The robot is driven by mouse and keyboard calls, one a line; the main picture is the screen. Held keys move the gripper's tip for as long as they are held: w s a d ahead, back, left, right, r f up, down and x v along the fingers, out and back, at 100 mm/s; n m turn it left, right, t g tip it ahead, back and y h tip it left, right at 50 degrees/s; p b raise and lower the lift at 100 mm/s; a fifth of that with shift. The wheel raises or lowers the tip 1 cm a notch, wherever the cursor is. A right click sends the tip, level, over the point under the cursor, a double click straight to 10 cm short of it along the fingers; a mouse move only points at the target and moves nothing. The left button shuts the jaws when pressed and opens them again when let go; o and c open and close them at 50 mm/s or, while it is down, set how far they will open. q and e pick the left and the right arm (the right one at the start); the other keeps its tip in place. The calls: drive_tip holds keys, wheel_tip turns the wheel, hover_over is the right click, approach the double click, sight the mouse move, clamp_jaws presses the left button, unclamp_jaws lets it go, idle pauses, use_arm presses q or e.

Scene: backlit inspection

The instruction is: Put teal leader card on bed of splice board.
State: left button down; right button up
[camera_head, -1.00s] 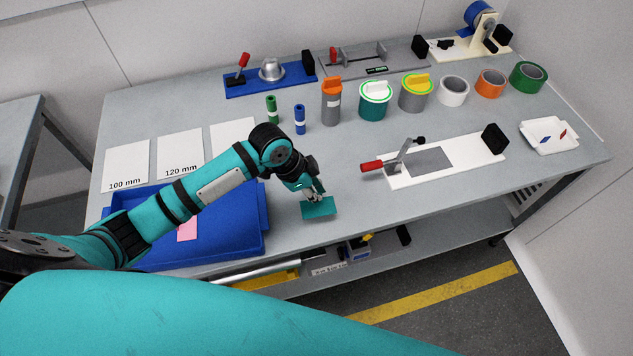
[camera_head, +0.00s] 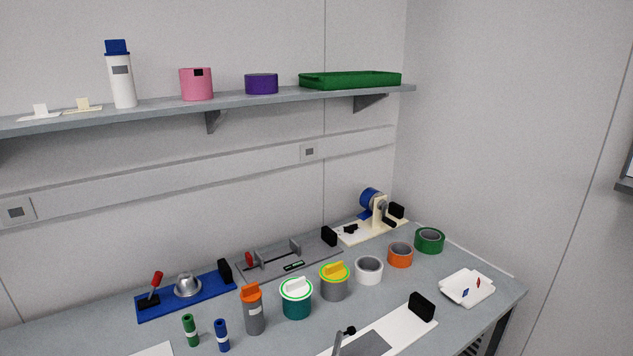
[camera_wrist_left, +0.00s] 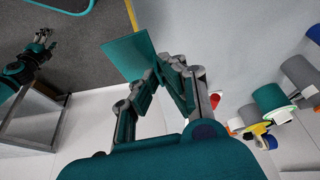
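In the left wrist view, the teal leader card (camera_wrist_left: 128,56) is a thin flat teal sheet. In the head view, the white board with a grey bed (camera_head: 364,344), which seems to be the splice board (camera_head: 398,322), shows only partly at the bottom edge; the bed looks bare. My left arm is out of the head view. A distant teal arm, seemingly mine, shows its small dark gripper (camera_wrist_left: 41,40) in the left wrist view.
On the table stand an orange-capped bottle (camera_head: 253,310), a teal pot (camera_head: 296,299), a yellow-lidded pot (camera_head: 334,281) and tape rolls (camera_head: 400,254). A white tray (camera_head: 451,292) lies right. A wall shelf (camera_head: 270,98) holds containers above.

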use_arm(q)
drive_tip(key=w+a+r+n+y, duration=0.1)
drive_tip(key=w+a+r+n, duration=0.1)
drive_tip(key=r, duration=0.5)
drive_tip(key=w+a+r+n+t+y, duration=0.1)
drive_tip(key=w+a+r+n+y, duration=0.1)
drive_tip(key=r+n, duration=0.5)
drive_tip(key=w+a+r, duration=0.1)
drive_tip(key=w, duration=0.1)
drive_tip(key=shift+w+a+r+n, duration=0.2)
drive_tip(key=shift+w+n, duration=0.1)
drive_tip(key=shift+w, duration=0.05)
